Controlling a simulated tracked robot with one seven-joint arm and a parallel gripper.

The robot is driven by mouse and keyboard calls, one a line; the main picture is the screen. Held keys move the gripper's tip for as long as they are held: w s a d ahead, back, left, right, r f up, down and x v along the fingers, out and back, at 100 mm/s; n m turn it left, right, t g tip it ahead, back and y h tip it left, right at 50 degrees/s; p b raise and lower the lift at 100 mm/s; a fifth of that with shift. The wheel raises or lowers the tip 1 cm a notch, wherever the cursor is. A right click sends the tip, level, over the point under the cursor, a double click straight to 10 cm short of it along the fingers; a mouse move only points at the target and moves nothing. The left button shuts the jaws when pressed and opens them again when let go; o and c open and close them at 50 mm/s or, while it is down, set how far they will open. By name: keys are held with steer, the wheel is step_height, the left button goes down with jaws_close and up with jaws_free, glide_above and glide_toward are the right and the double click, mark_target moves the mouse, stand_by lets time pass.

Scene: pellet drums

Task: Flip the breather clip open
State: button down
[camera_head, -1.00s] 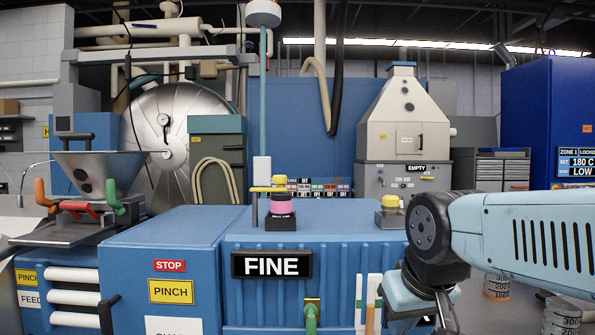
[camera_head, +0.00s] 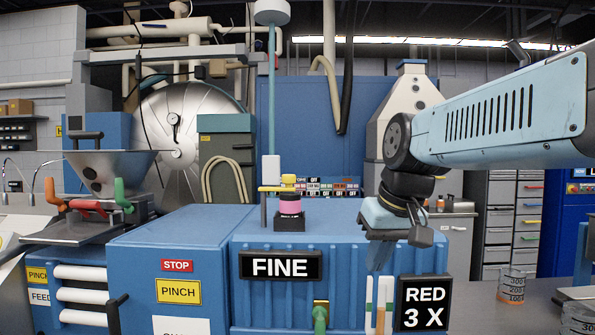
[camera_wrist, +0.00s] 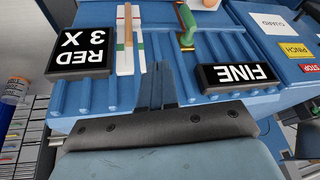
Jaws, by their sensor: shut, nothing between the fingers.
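A fitting with a pink band, black base and yellow cap (camera_head: 289,205) stands on top of the blue drum housing (camera_head: 345,222). A flat yellow bar (camera_head: 269,189) reaches from its cap to a thin upright post at its left. I cannot tell for sure which part is the breather clip. My gripper (camera_head: 379,266) hangs fingers down at the housing's right front, to the right of the fitting and apart from it. Its fingers (camera_wrist: 156,88) are shut and empty in the wrist view, over the ribbed blue front. The fitting is not in the wrist view.
The FINE sign (camera_head: 280,265) and RED 3 X sign (camera_head: 424,303) stand out from the housing's front. A green handle (camera_head: 320,318) sits below FINE. A hopper (camera_head: 110,170) stands at the left. Marked beakers (camera_head: 511,287) stand at the right.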

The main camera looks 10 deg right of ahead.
steer(key=w+r+n+g+y, duration=0.3)
steer(key=w+r+n+y, duration=0.3)
steer(key=w+r, duration=1.5)
steer(key=shift+w+d+r, duration=0.25)
steer(key=shift+d, duration=0.2)
steer(key=a+f, duration=0.8)
steer(key=a, duration=0.1)
steer(key=shift+s+a, duration=0.25)
steer(key=shift+s, duration=0.15)
steer(key=shift+d, duration=0.2)
